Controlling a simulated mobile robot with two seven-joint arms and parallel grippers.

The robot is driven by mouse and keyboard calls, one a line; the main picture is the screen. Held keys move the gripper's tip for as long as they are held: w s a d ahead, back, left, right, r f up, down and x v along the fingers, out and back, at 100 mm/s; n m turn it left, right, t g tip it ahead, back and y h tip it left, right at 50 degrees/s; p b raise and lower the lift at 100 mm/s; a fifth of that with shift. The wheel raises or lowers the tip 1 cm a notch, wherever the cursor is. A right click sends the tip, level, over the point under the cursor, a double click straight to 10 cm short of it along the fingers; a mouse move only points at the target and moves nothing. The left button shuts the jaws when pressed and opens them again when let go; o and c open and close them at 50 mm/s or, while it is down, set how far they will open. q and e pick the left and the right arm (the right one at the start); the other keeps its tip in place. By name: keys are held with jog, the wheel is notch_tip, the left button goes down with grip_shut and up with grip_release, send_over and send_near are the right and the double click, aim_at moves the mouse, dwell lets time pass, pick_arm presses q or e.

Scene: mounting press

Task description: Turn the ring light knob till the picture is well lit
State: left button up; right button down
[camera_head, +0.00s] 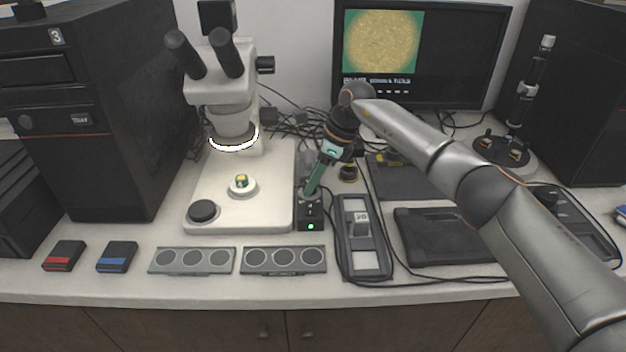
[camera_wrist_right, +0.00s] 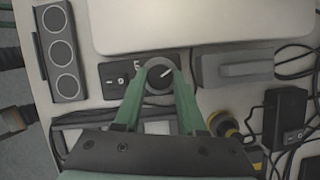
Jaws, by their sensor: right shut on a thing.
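The ring light (camera_head: 234,143) glows white under the microscope (camera_head: 230,110) head. Its black control box (camera_head: 311,222) stands right of the microscope base with a green lamp lit. My right gripper (camera_head: 312,192) reaches down onto the box. In the wrist view its green fingers (camera_wrist_right: 159,76) are shut on the round black knob (camera_wrist_right: 160,73), one on each side; a white pointer line shows on the knob's top. The monitor (camera_head: 420,55) shows a bright, grainy yellow disc (camera_head: 383,40) on a teal ground. My left gripper is not in view.
A sample on a white round holder (camera_head: 242,187) sits on the microscope base. Two grey trays (camera_head: 192,261) with round wells lie in front. A long black tray (camera_head: 351,205) and cables are right of the box. The front bench edge is mostly clear.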

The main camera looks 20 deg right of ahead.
dwell(0.3)
jog(key=shift+c, duration=2.4)
grip_release()
jog(key=shift+r, duration=0.1)
jog(key=v, duration=1.2)
jog(key=shift+r, duration=0.15)
